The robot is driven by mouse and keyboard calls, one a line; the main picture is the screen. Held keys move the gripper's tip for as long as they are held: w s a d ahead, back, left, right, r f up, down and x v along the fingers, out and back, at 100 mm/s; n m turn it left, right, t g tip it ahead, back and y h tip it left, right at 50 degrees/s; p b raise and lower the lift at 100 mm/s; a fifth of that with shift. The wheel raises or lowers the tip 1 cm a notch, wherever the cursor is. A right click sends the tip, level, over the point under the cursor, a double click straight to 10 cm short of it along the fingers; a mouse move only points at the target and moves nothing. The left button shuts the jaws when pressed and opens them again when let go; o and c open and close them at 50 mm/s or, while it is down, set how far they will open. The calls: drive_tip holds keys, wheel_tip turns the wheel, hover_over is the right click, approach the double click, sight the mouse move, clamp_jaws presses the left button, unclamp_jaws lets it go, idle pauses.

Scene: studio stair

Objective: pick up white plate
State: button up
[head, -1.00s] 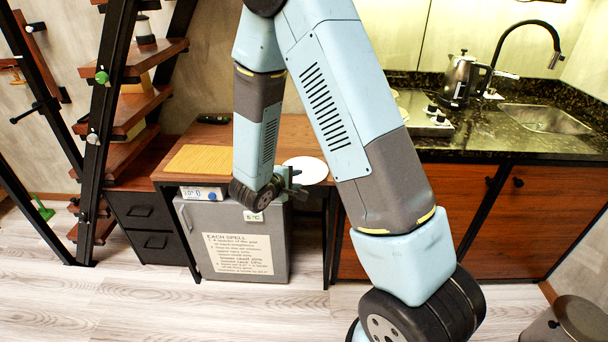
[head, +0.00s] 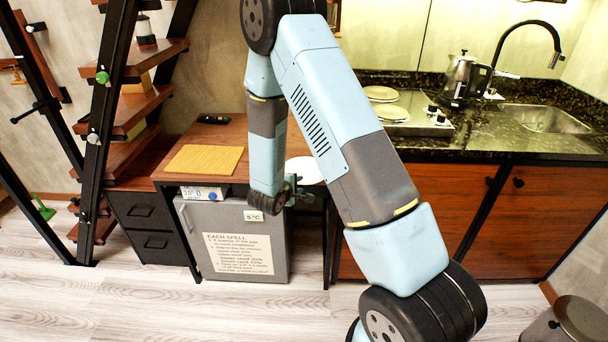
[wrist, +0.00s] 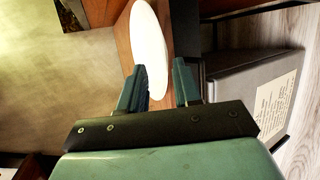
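The white plate (head: 304,170) lies flat on the wooden desk, near its front right edge; my arm hides part of it in the head view. In the wrist view the white plate (wrist: 149,48) shows as a narrow oval just beyond my fingertips. My gripper (head: 298,190) is at the desk's front edge, close to the plate's near side. In the wrist view my gripper (wrist: 159,78) is open, with a clear gap between its two fingers. The left finger overlaps the plate's outline; I cannot tell whether it touches. Nothing is held.
The wooden desk (head: 232,133) also bears a yellow mat (head: 204,159) and a dark remote-like object (head: 213,119). A grey cabinet (head: 215,238) with a note stands below. A counter with hob (head: 405,112), kettle (head: 459,80) and sink (head: 543,118) is right; stairs (head: 128,118) are left.

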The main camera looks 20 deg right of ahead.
drive_tip(key=x, duration=0.5)
drive_tip(key=shift+s+d+f, duration=0.15)
drive_tip(key=shift+s+f, duration=0.05)
drive_tip(key=shift+f, duration=0.1)
drive_tip(key=shift+c, duration=0.3)
clamp_jaws()
